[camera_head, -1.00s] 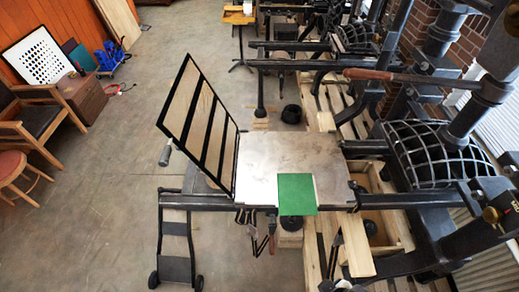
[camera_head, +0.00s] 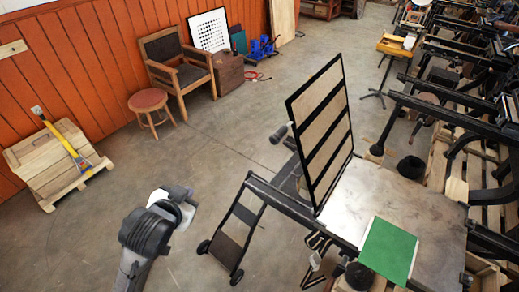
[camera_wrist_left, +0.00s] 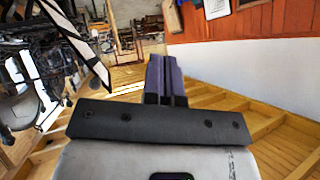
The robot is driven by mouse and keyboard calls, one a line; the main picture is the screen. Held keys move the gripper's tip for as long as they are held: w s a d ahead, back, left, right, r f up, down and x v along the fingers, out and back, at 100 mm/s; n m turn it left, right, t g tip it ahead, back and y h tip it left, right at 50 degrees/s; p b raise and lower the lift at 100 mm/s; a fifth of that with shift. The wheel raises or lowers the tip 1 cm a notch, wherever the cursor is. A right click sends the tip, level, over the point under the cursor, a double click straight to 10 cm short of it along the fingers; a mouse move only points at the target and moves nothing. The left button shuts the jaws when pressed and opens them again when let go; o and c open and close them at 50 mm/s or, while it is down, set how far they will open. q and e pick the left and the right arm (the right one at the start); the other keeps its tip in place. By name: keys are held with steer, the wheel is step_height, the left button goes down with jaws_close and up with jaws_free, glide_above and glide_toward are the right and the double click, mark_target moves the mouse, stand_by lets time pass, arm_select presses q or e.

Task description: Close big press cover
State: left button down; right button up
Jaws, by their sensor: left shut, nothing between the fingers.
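The big press cover (camera_head: 321,132), a black frame with tan panels and dark crossbars, stands raised and tilted on the left end of the metal press bed (camera_head: 440,212). A green sheet (camera_head: 388,250) lies on the bed. My left arm comes in from the bottom left in the head view, well left of the cover and apart from it. My left gripper (camera_wrist_left: 165,78) shows in the wrist view with its fingers together and empty; its fingertips are not clear in the head view. A tilted black frame, probably the cover (camera_wrist_left: 78,40), shows there at upper left. My right gripper is out of view.
A black wheeled stand (camera_head: 238,228) is between my left arm and the press. Wooden crates (camera_head: 55,160), a stool (camera_head: 148,102) and a chair (camera_head: 178,62) stand by the orange wall. The floor left of the press is mostly clear.

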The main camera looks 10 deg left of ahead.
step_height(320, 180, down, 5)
steer(key=b, duration=0.4)
arm_select(q)
steer(key=w+d+r+n+g+h, duration=0.1)
steer(key=w+r+n+h, duration=0.25)
steer(key=w+h, duration=0.4)
steer(key=w+d+r+n+g+h, duration=0.1)
steer(key=w+r+n+h, duration=0.1)
steer(key=w+n+h, duration=0.45)
steer(key=w+d+m+h+p, duration=0.1)
steer(key=w+d+p, duration=0.3)
steer(key=d, duration=0.8)
steer(key=shift+w+d+f+p, duration=0.2)
steer(key=shift+w+f+p, duration=0.2)
steer(key=shift+w, duration=0.1)
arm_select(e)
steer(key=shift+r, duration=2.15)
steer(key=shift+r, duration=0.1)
